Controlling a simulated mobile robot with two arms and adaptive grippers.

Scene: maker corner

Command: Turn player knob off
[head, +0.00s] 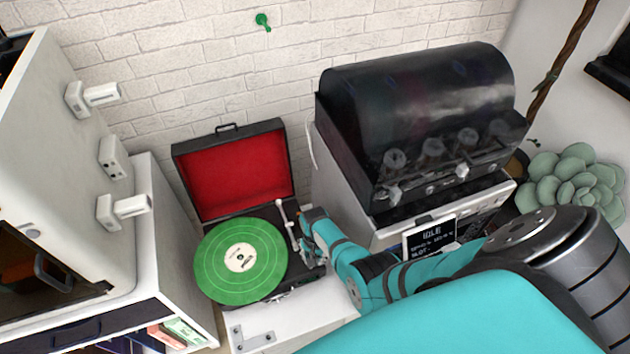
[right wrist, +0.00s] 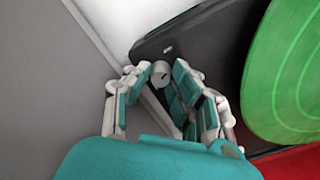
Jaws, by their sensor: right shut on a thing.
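The record player (head: 233,177) stands open in the head view, with a black case, a red-lined lid and a green record (head: 241,262) on its platter. The white tonearm (head: 287,222) is at the record's right side. The player knob (right wrist: 160,72) is small and light grey with a dark mark, on the black deck near a corner in the right wrist view. My right gripper (right wrist: 161,76) is shut on the knob, one finger on each side. In the head view my right gripper (head: 312,248) is at the deck's right side and hides the knob. My left gripper is not in view.
A machine with a dark domed cover (head: 420,115) and an "IDLE" display (head: 431,236) stands close on the right of the player. A white cabinet (head: 75,150) with protruding handles stands on the left. A white surface (head: 310,318) lies in front.

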